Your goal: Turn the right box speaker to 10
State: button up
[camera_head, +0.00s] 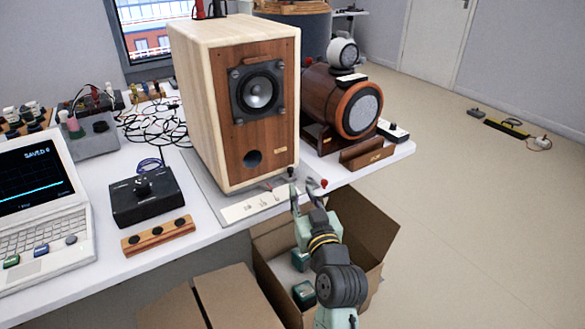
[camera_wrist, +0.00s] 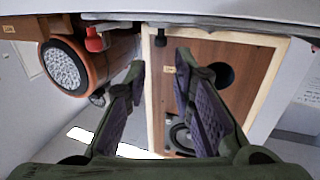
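The box speaker (camera_head: 214,100) is a pale wooden cabinet with a brown front, standing on the table. In the wrist view its brown front (camera_wrist: 205,52) appears upside down. A small black knob (camera_head: 291,172) is near its lower right corner at the table's front edge. In the wrist view the black knob (camera_wrist: 160,38) lies roughly between and beyond my fingertips. A red knob (camera_head: 323,183) is to its right; it also shows in the wrist view (camera_wrist: 95,40). My gripper (camera_head: 303,189) is open and empty, close to the black knob, with fingers apart (camera_wrist: 160,63). Dial readings are not legible.
A round brown speaker (camera_head: 357,108) stands on the table's right. A white labelled plate (camera_head: 252,206) lies before the box speaker. A black control box (camera_head: 142,198) and a laptop (camera_head: 40,205) are left. An open carton (camera_head: 365,225) stands below the edge, around my arm.

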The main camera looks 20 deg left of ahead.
aim_at(292, 170)
jog(key=p+x, duration=0.2)
jog(key=x, duration=0.7)
jog(key=shift+w+a+r, duration=0.1)
jog(key=shift+w+a, duration=0.15)
jog(key=shift+w, duration=0.05)
jog(key=shift+c, duration=0.5)
grip_shut()
